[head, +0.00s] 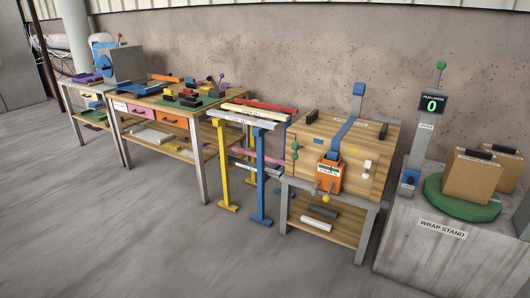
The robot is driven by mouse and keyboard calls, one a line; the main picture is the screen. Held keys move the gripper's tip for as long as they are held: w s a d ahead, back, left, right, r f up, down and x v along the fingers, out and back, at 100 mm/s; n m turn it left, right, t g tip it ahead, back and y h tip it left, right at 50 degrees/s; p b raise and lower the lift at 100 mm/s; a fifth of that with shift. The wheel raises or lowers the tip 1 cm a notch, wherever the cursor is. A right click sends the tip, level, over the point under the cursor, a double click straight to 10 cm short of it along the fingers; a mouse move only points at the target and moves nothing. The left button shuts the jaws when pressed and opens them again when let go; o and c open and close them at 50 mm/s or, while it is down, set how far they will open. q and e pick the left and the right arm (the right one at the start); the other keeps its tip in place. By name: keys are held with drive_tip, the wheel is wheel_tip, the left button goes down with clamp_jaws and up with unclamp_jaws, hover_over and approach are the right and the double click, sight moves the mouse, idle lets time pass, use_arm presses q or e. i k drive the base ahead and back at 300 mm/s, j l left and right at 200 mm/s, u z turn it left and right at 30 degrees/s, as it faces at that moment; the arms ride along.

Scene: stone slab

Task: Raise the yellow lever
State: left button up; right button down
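A small round yellow knob (326,198) shows just below an orange box-shaped device (329,178) on the front of a wooden crate (350,135). It looks like the end of a lever pointing down or outward, but its shaft is too small to make out. A blue strap (344,129) runs over the crate to the orange device. Neither of my grippers is in view.
The crate rests on a grey-framed stand with a lower wooden shelf (325,228). To its right is a grey wrap stand (430,240) with a green turntable (462,208). Blue and yellow trestle legs (222,165) stand left. The floor in front is clear.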

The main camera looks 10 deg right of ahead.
sight(326, 198)
drive_tip(key=i+z, duration=0.15)
drive_tip(key=i, duration=0.75)
drive_tip(key=i+j+z, duration=0.1)
drive_tip(key=i+j, duration=0.15)
drive_tip(key=i, duration=0.7)
